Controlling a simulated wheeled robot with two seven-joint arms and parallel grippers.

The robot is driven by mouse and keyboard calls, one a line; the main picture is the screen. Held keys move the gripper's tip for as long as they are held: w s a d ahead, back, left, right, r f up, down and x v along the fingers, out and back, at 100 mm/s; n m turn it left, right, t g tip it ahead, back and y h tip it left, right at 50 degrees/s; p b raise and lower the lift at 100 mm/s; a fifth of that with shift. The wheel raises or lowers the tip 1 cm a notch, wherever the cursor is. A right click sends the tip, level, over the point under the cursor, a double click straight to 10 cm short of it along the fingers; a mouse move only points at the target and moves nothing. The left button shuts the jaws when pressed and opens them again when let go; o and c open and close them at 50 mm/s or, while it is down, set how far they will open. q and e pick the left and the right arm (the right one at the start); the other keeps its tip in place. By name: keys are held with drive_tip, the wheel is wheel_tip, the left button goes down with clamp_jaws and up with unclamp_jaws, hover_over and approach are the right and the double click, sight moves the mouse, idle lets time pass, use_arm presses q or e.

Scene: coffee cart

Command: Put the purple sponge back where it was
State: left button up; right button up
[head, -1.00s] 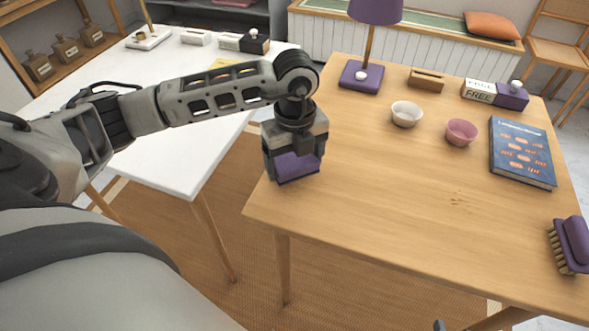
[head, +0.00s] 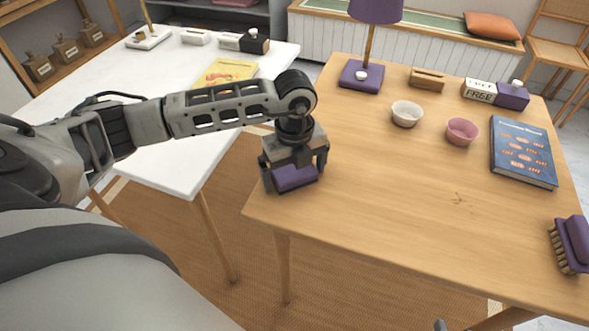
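The purple sponge (head: 295,179) is between the fingers of my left gripper (head: 294,176), over the near left corner of the wooden table (head: 390,190). The fingers stand at its left and right sides and look shut on it. The sponge lies about flat, close to the tabletop. I cannot tell whether its underside touches the wood.
A white bowl (head: 407,114), a pink bowl (head: 462,132), a blue book (head: 522,152) and a purple lamp (head: 362,75) stand farther back. A purple brush (head: 571,244) lies at the right edge. The table's middle is clear. A white table (head: 165,165) stands left.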

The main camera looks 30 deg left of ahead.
sight(295, 171)
use_arm(q)
drive_tip(key=shift+r, duration=0.3)
wheel_tip(295, 171, up, 12)
drive_tip(key=shift+p, duration=0.35)
drive_tip(key=shift+f, duration=0.15)
